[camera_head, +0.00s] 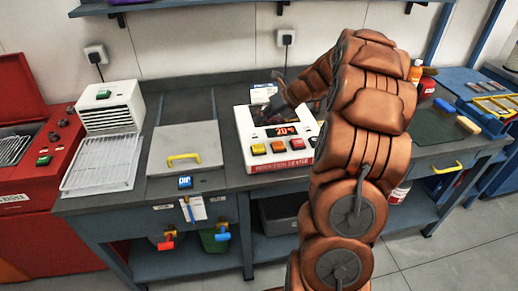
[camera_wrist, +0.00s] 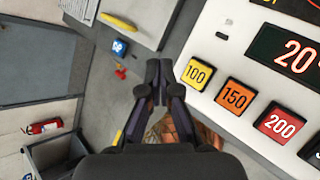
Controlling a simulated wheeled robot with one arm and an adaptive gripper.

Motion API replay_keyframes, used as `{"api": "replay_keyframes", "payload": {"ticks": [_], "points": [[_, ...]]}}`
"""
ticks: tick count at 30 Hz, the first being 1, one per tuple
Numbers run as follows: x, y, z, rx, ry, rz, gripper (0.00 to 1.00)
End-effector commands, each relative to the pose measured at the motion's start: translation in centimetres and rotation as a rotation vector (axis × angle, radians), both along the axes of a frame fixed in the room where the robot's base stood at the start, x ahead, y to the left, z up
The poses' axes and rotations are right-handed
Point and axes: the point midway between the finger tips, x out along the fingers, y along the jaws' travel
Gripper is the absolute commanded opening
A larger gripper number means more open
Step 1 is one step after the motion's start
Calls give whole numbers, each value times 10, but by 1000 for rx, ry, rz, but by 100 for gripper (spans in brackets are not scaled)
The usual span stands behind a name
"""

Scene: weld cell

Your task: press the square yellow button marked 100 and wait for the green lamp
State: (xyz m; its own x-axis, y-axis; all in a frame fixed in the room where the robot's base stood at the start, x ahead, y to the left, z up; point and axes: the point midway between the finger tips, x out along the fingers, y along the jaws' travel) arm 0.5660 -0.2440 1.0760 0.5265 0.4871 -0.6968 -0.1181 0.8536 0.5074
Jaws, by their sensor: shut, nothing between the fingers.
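The square yellow button marked 100 (camera_wrist: 198,73) is on the sloped front panel of a white machine (camera_head: 243,131). It also shows in the head view (camera_head: 258,149), at the left end of the button row. My gripper (camera_wrist: 158,68) is shut and empty. In the wrist view its fingertips appear just left of the yellow button, with a small gap in the picture; the height between them is hard to judge. In the head view the fingertips cannot be made out clearly behind my arm. I cannot make out a lit green lamp in either view.
An orange button marked 150 (camera_wrist: 234,96) and a red one marked 200 (camera_wrist: 280,124) sit beside the yellow one. A red display (camera_wrist: 297,56) reads 20. A grey lidded box with a yellow handle (camera_head: 184,160) and a wire rack (camera_head: 101,165) stand left.

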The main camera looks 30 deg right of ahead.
Motion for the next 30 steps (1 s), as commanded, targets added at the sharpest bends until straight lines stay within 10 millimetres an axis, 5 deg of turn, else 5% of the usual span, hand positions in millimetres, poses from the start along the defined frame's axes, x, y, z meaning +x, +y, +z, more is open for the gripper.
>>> {"api": "replay_keyframes", "payload": {"ticks": [30], "points": [[0, 0, -80, 0, 1, 1, 0]]}}
